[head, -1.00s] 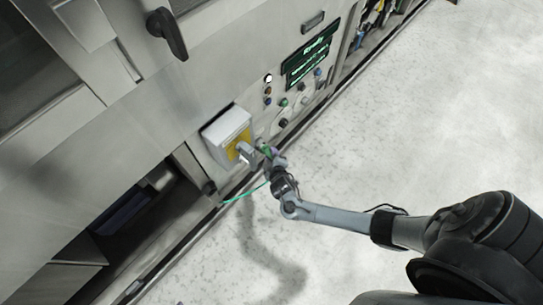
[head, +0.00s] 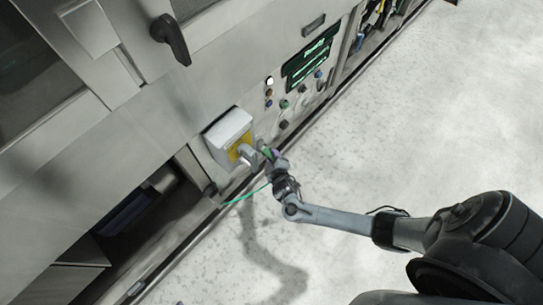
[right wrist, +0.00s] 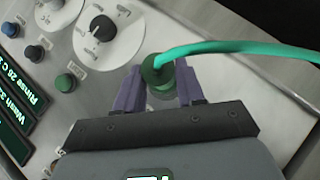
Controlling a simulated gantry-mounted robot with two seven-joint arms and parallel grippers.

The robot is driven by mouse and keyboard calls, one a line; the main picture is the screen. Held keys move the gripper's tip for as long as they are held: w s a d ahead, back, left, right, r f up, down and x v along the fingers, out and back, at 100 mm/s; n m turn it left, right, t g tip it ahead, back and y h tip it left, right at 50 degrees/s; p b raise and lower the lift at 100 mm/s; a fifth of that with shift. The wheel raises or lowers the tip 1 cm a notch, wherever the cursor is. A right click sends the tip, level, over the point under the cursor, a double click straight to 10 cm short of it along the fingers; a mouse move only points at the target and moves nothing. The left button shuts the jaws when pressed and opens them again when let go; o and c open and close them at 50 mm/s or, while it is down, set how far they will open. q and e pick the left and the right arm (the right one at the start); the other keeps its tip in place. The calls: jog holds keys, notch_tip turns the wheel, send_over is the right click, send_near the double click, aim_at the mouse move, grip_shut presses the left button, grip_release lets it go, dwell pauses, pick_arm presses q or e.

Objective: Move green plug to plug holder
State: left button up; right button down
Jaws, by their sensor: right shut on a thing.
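The green plug (right wrist: 157,72) with its green cable sits between the two purple fingers of my right gripper (right wrist: 160,92) in the right wrist view. The gripper is shut on it. In the head view my right gripper (head: 268,157) is close to the machine's front panel, just right of a white box with a yellow label (head: 231,139). A grey piece beneath the plug shows partly in the wrist view; whether the plug touches it I cannot tell. No part is clearly recognisable as the plug holder. My left gripper is not in view.
Knobs and buttons (head: 284,104) and a green-lit display (head: 308,57) lie up the panel from the gripper. An open dark compartment (head: 125,225) is at lower left. A black handle (head: 170,39) sticks out above. The speckled floor (head: 430,110) on the right is clear.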

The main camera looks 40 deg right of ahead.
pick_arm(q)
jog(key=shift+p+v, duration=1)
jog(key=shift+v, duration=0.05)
pick_arm(e)
jog(key=s, duration=0.3)
jog(key=shift+s+d, duration=0.2)
jog(key=shift+s, duration=0.1)
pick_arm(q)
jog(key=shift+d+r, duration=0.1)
pick_arm(e)
jog(key=shift+s, duration=0.1)
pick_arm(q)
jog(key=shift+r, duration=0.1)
pick_arm(e)
jog(key=shift+s, duration=0.1)
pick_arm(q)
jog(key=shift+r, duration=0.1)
pick_arm(e)
jog(key=shift+s, duration=0.3)
jog(key=shift+d, duration=0.1)
